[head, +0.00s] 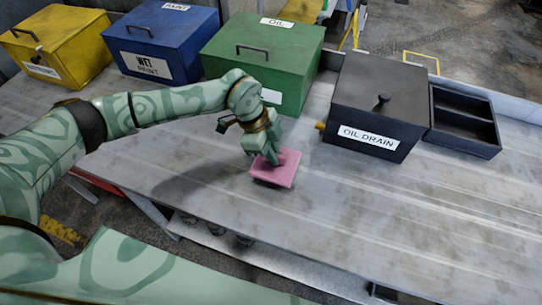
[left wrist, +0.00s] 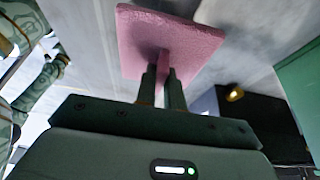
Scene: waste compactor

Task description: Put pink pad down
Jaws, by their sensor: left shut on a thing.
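The pink pad (head: 279,170) is a flat square in the head view, at the end of my left arm over the metal table. My left gripper (head: 270,158) is shut on the pad. My right gripper is not in view.
The metal table (head: 400,210) is clear in front and to the right. A green oil box (head: 250,65), blue paint box (head: 160,45) and yellow box (head: 55,45) stand along the back. A black oil drain box (head: 375,105) with an open tray (head: 465,125) stands right.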

